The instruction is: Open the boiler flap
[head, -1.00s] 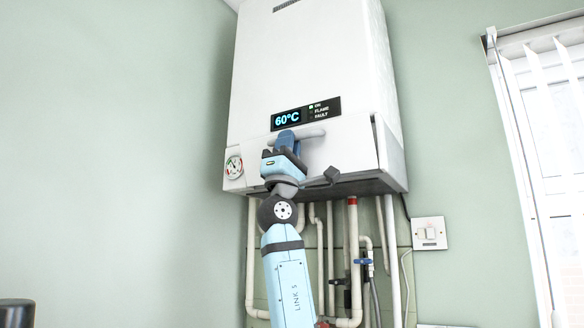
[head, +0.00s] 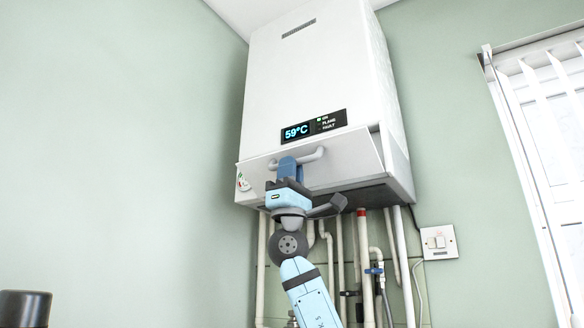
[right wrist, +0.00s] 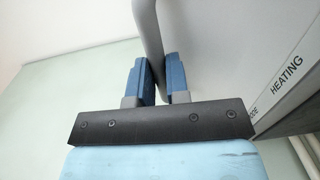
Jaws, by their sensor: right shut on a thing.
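The white boiler (head: 310,75) hangs on the wall in the head view. Its flap (head: 350,160) along the lower front is tilted out at the top, with a gap at its right end. The flap carries a pale bar handle (head: 314,156). My right gripper (head: 287,166) is shut on the handle near its left part, reaching up from below. In the right wrist view, the blue fingers (right wrist: 160,78) sit either side of the handle bar (right wrist: 149,40). A grey strip lettered HEATING (right wrist: 285,80) shows beside the flap there. My left gripper is not in view.
A lit display (head: 313,127) reading 59°C sits just above the flap. A round gauge (head: 243,182) is partly covered at the flap's left end. Several pipes (head: 340,255) run below the boiler. A switch (head: 439,242) and a window with blinds (head: 545,130) are to the right.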

